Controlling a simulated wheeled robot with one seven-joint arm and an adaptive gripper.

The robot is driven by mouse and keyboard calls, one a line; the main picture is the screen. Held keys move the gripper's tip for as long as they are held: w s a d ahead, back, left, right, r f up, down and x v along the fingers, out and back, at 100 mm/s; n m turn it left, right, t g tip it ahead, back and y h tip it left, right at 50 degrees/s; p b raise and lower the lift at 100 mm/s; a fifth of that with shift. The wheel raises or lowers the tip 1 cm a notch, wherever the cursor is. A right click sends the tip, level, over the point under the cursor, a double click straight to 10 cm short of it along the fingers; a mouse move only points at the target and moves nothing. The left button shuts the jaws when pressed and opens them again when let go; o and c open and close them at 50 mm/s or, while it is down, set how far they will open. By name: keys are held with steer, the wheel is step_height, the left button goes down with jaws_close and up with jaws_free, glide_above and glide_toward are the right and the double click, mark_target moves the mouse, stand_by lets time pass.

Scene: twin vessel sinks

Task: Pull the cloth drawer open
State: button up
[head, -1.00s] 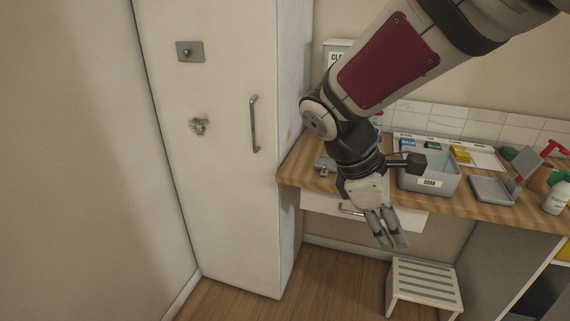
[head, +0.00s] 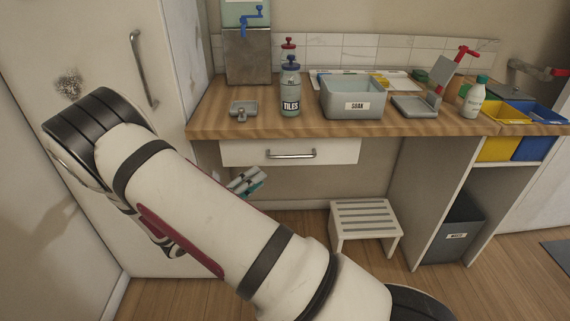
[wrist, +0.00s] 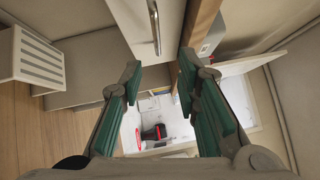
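The white drawer (head: 235,152) sits under the wooden worktop, with its front close below the worktop edge and looking shut. Its metal bar handle (head: 291,154) lies across the middle of the front. In the wrist view the handle (wrist: 155,28) shows ahead of the fingertips, at the top centre. My gripper (wrist: 159,66) is open and empty, with its green-padded fingers apart and short of the handle. In the head view my gripper (head: 247,182) is below and left of the handle, mostly hidden behind my arm. Nothing inside the drawer can be seen.
A slatted step stool (head: 365,222) stands on the floor right of the drawer. A tall white cabinet (head: 100,30) is at left. The worktop (head: 420,128) holds a grey soak bin (head: 352,98), a tiles bottle (head: 290,88) and other items.

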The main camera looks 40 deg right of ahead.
mark_target(287, 157)
steer(key=shift+n+t, duration=0.4)
steer(key=x, duration=0.4)
steer(key=b+x, duration=0.1)
steer(key=x, duration=0.4)
steer(key=b+x, duration=0.1)
steer(key=x, duration=0.3)
steer(key=shift+w+d+f, duration=0.25)
steer(key=shift+f, duration=0.05)
jaws_close()
